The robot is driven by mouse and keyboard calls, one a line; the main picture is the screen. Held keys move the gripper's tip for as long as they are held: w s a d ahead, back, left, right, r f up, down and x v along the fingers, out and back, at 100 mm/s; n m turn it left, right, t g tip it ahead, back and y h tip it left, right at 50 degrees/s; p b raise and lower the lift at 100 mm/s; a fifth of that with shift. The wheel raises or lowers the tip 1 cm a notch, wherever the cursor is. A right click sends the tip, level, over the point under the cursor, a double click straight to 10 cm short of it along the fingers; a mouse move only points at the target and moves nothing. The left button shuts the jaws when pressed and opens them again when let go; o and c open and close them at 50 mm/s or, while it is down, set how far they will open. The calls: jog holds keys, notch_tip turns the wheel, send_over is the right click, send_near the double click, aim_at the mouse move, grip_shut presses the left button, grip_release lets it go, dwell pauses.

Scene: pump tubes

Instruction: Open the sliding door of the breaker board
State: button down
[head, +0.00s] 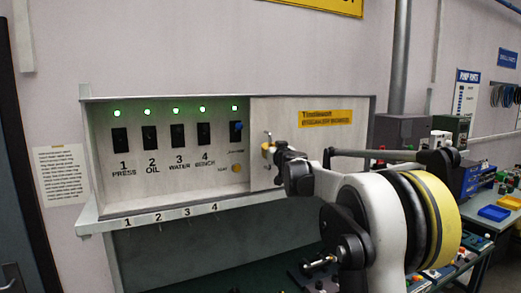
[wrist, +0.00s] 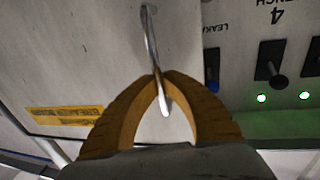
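The breaker board (head: 160,198) is a pale wall-mounted box. Its sliding door (head: 330,135) is a flat pale panel with a yellow label, covering the right part of the board; it also shows in the wrist view (wrist: 90,60). The left part is uncovered. The door handle (wrist: 150,35) is a thin metal bar near the door's left edge. My gripper (wrist: 160,73) has its yellow fingertips closed together around the handle; in the head view my gripper (head: 269,148) is at the door's left edge. The handle's lower end shows between the fingers.
Several black switches (head: 150,137) under lit green lamps and a blue-tipped switch (head: 236,132) lie just left of the door edge. A ledge (head: 150,213) runs below. A bench with boxes (head: 470,178) stands at right. A grey pipe (head: 400,55) rises behind the board's right end.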

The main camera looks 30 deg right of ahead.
jog(key=shift+d, duration=0.15)
jog(key=c, duration=1.5)
grip_release()
jog(key=shift+s, duration=0.1)
jog(key=v, duration=1.2)
